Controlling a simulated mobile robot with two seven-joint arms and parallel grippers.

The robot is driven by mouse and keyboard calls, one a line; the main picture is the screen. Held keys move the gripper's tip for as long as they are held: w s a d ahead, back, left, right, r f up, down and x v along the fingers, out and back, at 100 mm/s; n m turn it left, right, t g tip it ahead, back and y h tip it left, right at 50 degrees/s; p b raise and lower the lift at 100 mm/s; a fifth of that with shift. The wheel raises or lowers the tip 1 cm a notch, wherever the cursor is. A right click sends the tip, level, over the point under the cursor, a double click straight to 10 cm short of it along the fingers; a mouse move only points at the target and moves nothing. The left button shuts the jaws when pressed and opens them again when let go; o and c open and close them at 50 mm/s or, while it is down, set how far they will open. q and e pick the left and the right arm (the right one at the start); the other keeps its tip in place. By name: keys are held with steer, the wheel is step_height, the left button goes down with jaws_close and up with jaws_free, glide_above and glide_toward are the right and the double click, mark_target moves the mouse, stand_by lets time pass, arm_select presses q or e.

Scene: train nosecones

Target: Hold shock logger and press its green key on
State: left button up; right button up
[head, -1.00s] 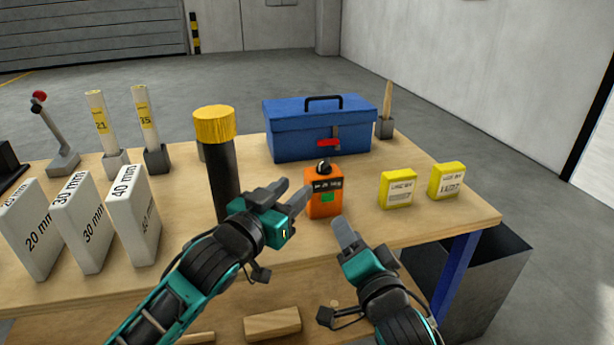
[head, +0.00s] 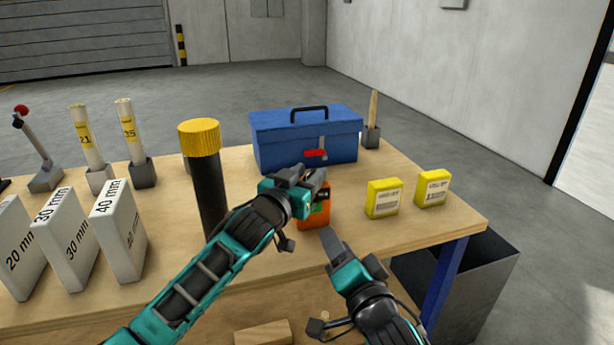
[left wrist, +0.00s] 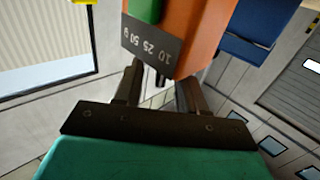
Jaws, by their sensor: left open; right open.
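The orange shock logger (head: 314,217) stands on the wooden bench, partly hidden behind my left gripper (head: 312,179). The left gripper is open at the logger's upper part. In the left wrist view the logger (left wrist: 208,35) shows a dark scale strip with numbers and part of the green key (left wrist: 145,10). The open left fingers (left wrist: 160,85) are on either side of the logger's top end, where a small dark part shows between them; I cannot tell whether they touch it. My right gripper (head: 335,243) is open and empty, in front of the logger and lower right.
A black cylinder with a yellow cap (head: 199,138) stands left of the logger. A blue toolbox (head: 275,145) is behind it. Two yellow boxes (head: 383,199) (head: 433,188) stand to the right. White gauge blocks (head: 118,232) stand at the left. A grey bin (head: 470,290) is beside the bench.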

arm_select(q)
jaws_close()
stand_by(0.3)
arm_select(e)
steer(key=shift+c, duration=0.3)
jaws_close()
stand_by(0.7)
steer(key=shift+w+r, duration=0.1)
stand_by(0.7)
